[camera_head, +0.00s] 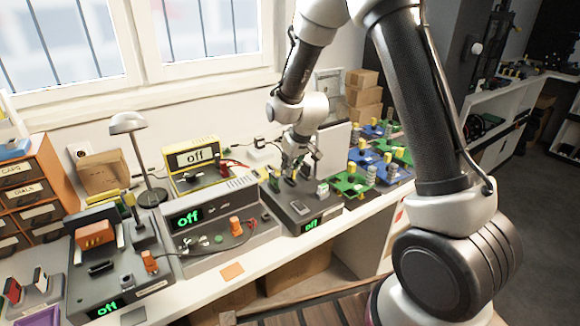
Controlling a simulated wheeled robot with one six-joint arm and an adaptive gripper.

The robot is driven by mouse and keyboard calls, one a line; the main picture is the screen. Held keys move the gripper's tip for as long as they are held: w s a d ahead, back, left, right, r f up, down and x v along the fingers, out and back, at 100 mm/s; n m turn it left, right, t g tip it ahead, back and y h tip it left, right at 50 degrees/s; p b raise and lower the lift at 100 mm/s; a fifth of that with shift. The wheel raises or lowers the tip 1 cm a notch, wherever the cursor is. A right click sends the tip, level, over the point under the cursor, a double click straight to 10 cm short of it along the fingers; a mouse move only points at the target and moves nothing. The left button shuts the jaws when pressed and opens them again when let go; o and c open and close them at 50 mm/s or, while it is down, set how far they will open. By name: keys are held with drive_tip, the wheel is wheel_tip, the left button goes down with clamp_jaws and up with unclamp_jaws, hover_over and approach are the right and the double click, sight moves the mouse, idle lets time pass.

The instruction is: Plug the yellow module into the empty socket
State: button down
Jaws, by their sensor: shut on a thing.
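My gripper (294,170) points down over a dark grey device (322,213) with a green "off" display, right of the bench's middle. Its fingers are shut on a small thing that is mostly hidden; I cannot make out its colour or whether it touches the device. A small green-and-white part (322,189) stands on this device, right of the fingers. Dark slots show on its top, but I cannot tell which socket is empty.
A grey device (203,240) with an orange plug and cable stands left of my gripper. Behind it are a yellow meter (196,157) and a lamp (127,123). Green and blue boards (350,184) with tall parts crowd the right. Orange drawers (30,190) stand far left.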

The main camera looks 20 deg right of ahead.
drive_tip(key=shift+f, duration=0.65)
idle(1.4)
drive_tip(key=c, duration=1.5)
unclamp_jaws()
drive_tip(key=v, duration=1.2)
drive_tip(key=s+d+g, duration=0.3)
drive_tip(key=s, duration=0.7)
drive_tip(key=s+d+r+m+t, duration=0.1)
drive_tip(key=s+d+r, duration=0.2)
drive_tip(key=s, duration=0.3)
drive_tip(key=s+d+r+m+t+h, duration=0.1)
drive_tip(key=s+d+r, duration=0.3)
drive_tip(key=s+r, duration=0.2)
drive_tip(key=s+d+r+m+t, duration=0.1)
drive_tip(key=s+d+r, duration=0.2)
drive_tip(key=s+r, duration=0.2)
drive_tip(key=s, duration=0.2)
drive_tip(key=shift+s+d+r+m, duration=0.25)
drive_tip(key=shift+s+m, duration=0.05)
drive_tip(key=shift+s, duration=0.05)
